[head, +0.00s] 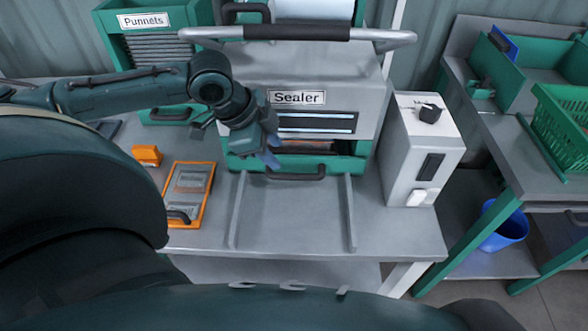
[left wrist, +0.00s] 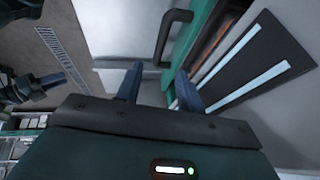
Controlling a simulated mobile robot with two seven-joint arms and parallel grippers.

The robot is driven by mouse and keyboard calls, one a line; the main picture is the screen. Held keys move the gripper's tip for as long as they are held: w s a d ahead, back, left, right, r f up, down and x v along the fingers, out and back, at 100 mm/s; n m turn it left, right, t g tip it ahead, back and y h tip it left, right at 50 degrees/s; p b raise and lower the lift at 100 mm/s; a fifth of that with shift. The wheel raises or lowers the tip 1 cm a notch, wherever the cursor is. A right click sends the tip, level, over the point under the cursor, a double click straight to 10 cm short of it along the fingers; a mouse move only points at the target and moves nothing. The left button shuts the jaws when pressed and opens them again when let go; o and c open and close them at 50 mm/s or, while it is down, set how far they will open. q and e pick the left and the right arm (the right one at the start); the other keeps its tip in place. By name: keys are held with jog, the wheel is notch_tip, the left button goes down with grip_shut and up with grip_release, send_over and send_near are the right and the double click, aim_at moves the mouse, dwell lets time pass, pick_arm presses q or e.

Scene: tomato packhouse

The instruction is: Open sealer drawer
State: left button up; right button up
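The sealer (head: 370,95) is a grey machine with a "Sealer" label. Its green drawer (head: 343,166) is low in its front, with a dark handle (head: 300,176); a reddish-brown interior shows just above the drawer front. I cannot tell how far the drawer stands out. My left gripper (head: 272,157) is near the drawer's left part, above and left of the handle. In the left wrist view my left gripper (left wrist: 158,88) has its fingers apart with nothing between them; the handle (left wrist: 169,38) lies beyond the fingertips. A dark gripper, apparently my right one (left wrist: 72,76), shows at that view's left edge.
Two raised rails (head: 349,215) run forward on the bench from the drawer. A control box (head: 420,150) stands to the right. An orange-framed tray (head: 207,205) and an orange block (head: 147,155) lie to the left. The bench between the rails is clear.

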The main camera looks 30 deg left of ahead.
aim_at(296, 175)
pick_arm(q)
jog(key=x, duration=1)
grip_shut()
dwell(0.4)
